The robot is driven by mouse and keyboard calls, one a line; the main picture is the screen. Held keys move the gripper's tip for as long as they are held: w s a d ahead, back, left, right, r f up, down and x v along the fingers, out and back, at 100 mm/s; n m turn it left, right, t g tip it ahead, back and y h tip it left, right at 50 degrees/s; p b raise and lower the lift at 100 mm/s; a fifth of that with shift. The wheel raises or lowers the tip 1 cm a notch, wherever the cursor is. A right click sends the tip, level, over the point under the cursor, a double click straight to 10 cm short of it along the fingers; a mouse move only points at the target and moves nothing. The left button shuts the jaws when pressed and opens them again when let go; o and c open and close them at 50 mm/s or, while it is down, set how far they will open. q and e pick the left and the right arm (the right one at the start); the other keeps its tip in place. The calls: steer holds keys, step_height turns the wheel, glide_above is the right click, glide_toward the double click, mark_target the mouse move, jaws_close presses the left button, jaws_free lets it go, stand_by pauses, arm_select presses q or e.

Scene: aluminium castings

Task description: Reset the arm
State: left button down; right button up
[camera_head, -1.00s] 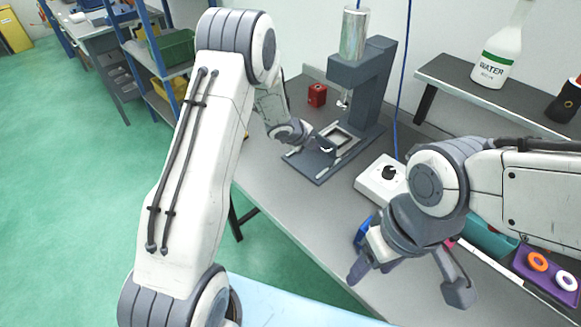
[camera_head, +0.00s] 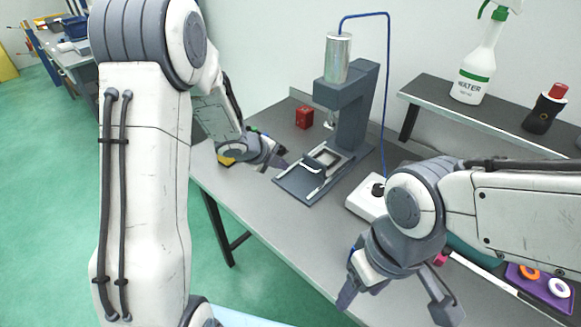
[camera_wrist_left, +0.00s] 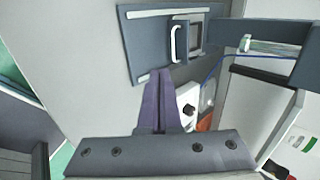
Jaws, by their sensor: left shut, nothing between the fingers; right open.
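My left gripper (camera_head: 278,163) is shut and empty. It hangs over the table to the left of the grey press (camera_head: 345,115), short of the press's base plate. In the left wrist view its closed fingers (camera_wrist_left: 160,80) lie together just below the base plate (camera_wrist_left: 150,45) with its white handle. My right gripper (camera_head: 392,300) is open and empty, with its fingers spread above the table's front part at the lower right. Part of my left arm covers the left of the head view.
A red block (camera_head: 304,117) stands behind the press's left side. A white control box (camera_head: 366,194) sits right of the press. A purple tray (camera_head: 533,281) holds rings.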

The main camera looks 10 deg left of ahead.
arm_select(q)
steer(key=s+d+r+n+y, duration=0.3)
steer(key=s+d+r+n, duration=0.3)
steer(key=s+r+n, duration=0.1)
steer(key=s+d+n+g, duration=0.2)
steer(key=s+n, duration=0.1)
steer(key=s, duration=0.6)
steer(key=s+d+r+n+g, duration=0.1)
steer(key=s+d+n+g, duration=0.1)
steer(key=s, duration=0.7)
steer(key=s+d+r+n+g, duration=0.1)
steer(key=s+d+n+g, duration=0.1)
steer(key=s, duration=0.7)
steer(key=shift+n+g, duration=0.6)
steer(key=shift+n, duration=0.5)
